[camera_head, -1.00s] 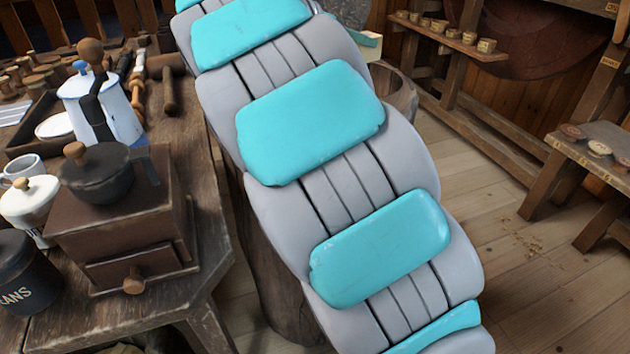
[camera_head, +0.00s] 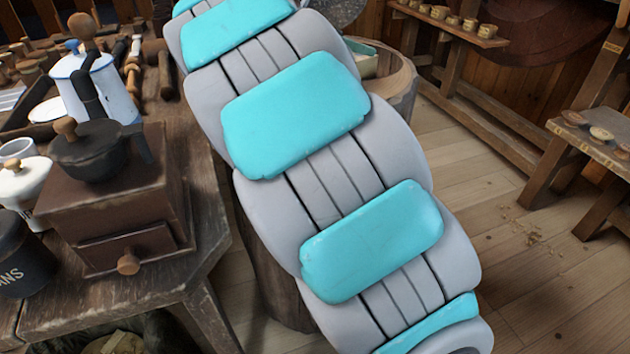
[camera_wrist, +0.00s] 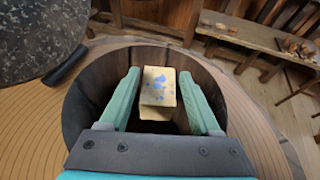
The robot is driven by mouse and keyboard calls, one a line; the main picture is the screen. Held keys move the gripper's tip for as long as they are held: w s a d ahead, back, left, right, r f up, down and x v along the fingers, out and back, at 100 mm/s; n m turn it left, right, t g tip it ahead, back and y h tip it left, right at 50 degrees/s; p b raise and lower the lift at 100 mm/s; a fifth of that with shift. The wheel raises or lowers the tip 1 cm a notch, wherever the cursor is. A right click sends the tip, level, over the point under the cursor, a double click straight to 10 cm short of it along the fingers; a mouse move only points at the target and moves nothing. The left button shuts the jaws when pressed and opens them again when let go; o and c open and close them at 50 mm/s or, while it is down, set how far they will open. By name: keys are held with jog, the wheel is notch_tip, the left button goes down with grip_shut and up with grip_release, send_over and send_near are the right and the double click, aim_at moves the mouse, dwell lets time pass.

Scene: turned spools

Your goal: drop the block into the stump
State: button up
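The block (camera_wrist: 158,86), pale yellow with blue spots, lies between the two green fingers of my gripper (camera_wrist: 160,96) in the wrist view. The fingers are at its left and right sides, and it appears held at their tips. The hollow stump (camera_wrist: 92,88) opens around and beneath the fingers, its inside dark. In the head view the stump's rim (camera_head: 408,82) shows behind my arm at the upper right. My arm hides most of the stump there.
A wooden bench (camera_head: 215,245) at the left holds a coffee grinder (camera_head: 115,210), a white pot (camera_head: 105,95) and jars. Low shelves stand at the right. A speckled dark round thing (camera_wrist: 35,40) overhangs the stump's left side.

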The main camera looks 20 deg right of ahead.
jog(key=o, duration=0.4)
jog(key=v, duration=0.7)
jog(key=shift+a+r, duration=0.15)
jog(key=shift+a, duration=0.25)
jog(key=shift+s, duration=0.1)
